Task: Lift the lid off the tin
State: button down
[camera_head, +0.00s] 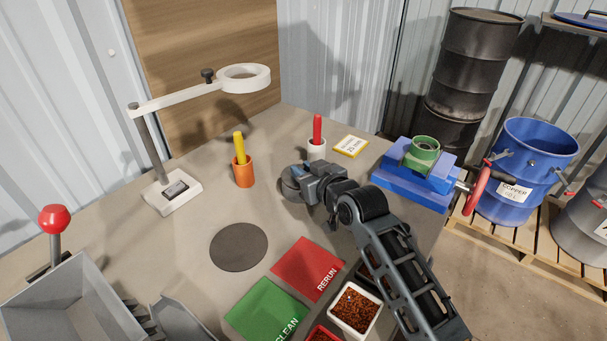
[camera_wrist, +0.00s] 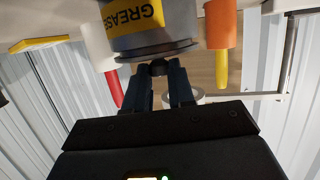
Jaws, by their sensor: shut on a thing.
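The tin (camera_wrist: 182,20) is a grey metal cylinder with a yellow GREASE label, upside down in the wrist view. Its grey lid (camera_wrist: 160,52) has a small dark knob (camera_wrist: 158,68). My gripper (camera_wrist: 158,80) is shut on that knob, one finger on each side. The lid appears to sit against the tin; I see no clear gap. In the head view, my gripper (camera_head: 303,172) is over the tin (camera_head: 290,188), which it mostly hides.
An orange cup (camera_head: 243,175) with a yellow handle and a white cup (camera_head: 317,150) with a red handle stand nearby. A blue vise (camera_head: 400,190) is at right. Green (camera_head: 265,308) and red (camera_head: 307,268) mats lie in front. A magnifier lamp (camera_head: 190,97) stands back left.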

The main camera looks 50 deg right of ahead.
jog(key=r, duration=0.2)
jog(key=s+r, duration=0.1)
jog(key=r, duration=0.1)
jog(key=shift+d+b, duration=0.1)
jog(key=shift+b, duration=0.2)
jog(key=s+r+b, duration=0.1)
jog(key=s+r, duration=0.5)
jog(key=s, duration=0.4)
jog(key=shift+s+d+r, duration=0.15)
jog(key=shift+s+d, duration=0.05)
jog(key=shift+s, duration=0.1)
